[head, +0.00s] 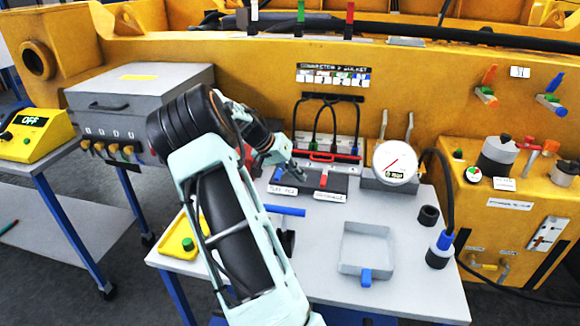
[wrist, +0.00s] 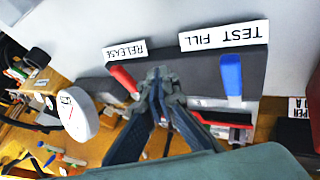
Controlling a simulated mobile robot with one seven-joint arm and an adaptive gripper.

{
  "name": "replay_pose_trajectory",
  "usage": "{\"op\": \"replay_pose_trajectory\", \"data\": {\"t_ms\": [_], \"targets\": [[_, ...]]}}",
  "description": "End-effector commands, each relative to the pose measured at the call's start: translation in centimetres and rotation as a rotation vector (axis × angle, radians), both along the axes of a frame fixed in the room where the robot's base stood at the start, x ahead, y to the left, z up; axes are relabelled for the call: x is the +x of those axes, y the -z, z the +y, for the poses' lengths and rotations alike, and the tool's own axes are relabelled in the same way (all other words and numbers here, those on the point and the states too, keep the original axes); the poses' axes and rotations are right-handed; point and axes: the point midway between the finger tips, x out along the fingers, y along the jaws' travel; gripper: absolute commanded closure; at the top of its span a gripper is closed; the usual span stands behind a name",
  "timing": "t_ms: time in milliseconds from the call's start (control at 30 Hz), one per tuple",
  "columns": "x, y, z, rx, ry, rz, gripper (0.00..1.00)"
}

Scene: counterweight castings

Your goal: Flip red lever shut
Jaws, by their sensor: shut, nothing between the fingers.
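The red lever (head: 323,180) is a short bar on a dark block (head: 336,178) at the back of the grey table. In the wrist view the red lever (wrist: 124,81) lies by a label reading RELEASE (wrist: 124,53). A blue lever (wrist: 232,76) sits on the same block by a TEST FILL label (wrist: 224,35). My gripper (head: 299,175) is over the block, between the two levers. In the wrist view the gripper (wrist: 160,74) is shut and empty, its tips just beside the red lever. I cannot tell whether they touch it.
A round white gauge (head: 396,162) stands right of the block. Black hoses (head: 317,120) rise behind it. A grey tray (head: 366,247), a blue-handled tool (head: 285,211) and a yellow tray (head: 180,240) are on the table.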

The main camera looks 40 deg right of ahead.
Motion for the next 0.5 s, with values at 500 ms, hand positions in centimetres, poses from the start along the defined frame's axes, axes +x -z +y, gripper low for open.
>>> {"op": "replay_pose_trajectory", "data": {"t_ms": [500], "targets": [[-3.1, 0.0, -2.5, -0.001, -0.001, 0.000, 1.00]]}}
